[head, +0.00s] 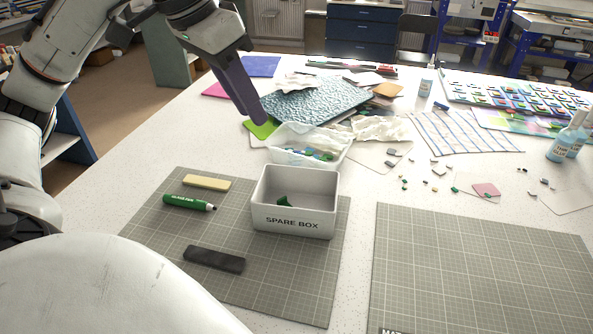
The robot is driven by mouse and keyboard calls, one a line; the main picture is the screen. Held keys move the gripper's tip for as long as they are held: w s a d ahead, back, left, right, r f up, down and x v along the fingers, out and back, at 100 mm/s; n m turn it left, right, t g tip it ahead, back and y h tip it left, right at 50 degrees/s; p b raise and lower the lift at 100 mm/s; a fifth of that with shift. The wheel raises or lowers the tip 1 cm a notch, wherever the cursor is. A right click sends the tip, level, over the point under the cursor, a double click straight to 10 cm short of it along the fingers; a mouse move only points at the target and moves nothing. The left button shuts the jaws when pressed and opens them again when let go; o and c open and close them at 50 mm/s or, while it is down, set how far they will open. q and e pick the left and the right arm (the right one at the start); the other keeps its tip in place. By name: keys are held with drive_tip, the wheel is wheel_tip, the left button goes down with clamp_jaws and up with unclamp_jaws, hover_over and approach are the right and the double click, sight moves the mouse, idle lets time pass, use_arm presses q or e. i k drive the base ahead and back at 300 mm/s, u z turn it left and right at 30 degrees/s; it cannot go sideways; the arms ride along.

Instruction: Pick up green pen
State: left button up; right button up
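The green pen (185,202) lies flat on the left grey cutting mat (290,285), with its dark tip pointing right. It lies just below a cream-coloured bar and left of the white box. My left gripper (262,118) hangs above the back part of the table, near the textured blue sheet, well up and to the right of the pen. It is seen from the side as one dark finger shape, so its opening is hidden. Nothing shows held in it. My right gripper is not in view.
The white spare box (291,222) holds a small green piece. The cream bar (207,183) and a black bar (214,259) flank the pen. A clear tray (308,150) of coloured bits stands behind the box. The right mat (480,275) is bare.

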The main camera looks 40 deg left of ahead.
sight(195, 204)
drive_tip(key=k, duration=1.5)
